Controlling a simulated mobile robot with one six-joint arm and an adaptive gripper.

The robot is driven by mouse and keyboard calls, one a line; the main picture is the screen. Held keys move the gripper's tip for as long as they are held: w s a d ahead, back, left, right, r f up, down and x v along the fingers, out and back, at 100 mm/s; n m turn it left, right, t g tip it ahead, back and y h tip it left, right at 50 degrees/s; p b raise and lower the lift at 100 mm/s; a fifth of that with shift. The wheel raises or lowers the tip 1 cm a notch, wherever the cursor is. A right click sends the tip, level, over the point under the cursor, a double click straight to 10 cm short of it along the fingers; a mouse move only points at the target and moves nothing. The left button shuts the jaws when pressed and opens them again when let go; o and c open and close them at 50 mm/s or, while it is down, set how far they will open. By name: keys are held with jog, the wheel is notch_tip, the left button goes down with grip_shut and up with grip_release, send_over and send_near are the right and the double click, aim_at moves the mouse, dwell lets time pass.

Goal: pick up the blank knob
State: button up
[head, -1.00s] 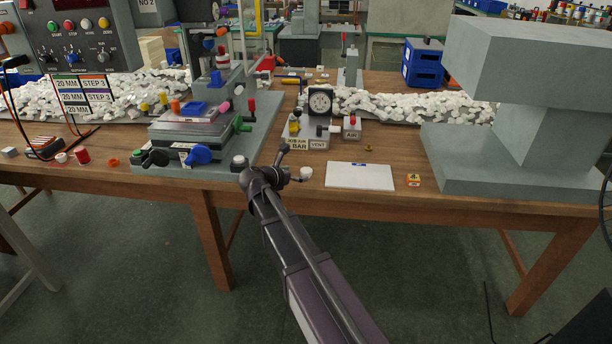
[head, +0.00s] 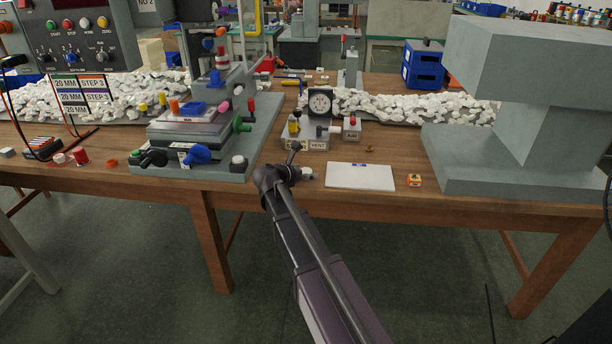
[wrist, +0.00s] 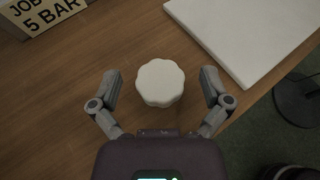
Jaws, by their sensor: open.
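The blank knob is a white, scalloped round piece. In the wrist view the blank knob (wrist: 160,83) lies on the wooden table, between the two fingertips of my gripper (wrist: 160,82) and a little apart from both. My gripper is open and empty. In the head view my gripper (head: 296,160) is over the table's front edge, and the knob (head: 306,171) shows only in part beside it, left of the white board.
The pad printer base (head: 262,125) stands to the left. A gauge unit (head: 319,103) and a "5 BAR" sign (wrist: 45,15) are behind. The table's front edge is close.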

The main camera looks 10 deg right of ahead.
aim_at(306, 170)
dwell(0.4)
jog(key=c, duration=0.9)
jog(key=shift+c, duration=0.2)
jog(key=shift+r, duration=0.15)
notch_tip(306, 170, up, 3)
jog(key=p, duration=0.3)
jog(key=s+a+r+p, duration=0.1)
jog(key=s+a+p, duration=0.1)
jog(key=s+a, duration=0.6)
jog(key=s, duration=0.5)
jog(key=shift+s+a+r, duration=0.2)
jog(key=shift+s+r, duration=0.15)
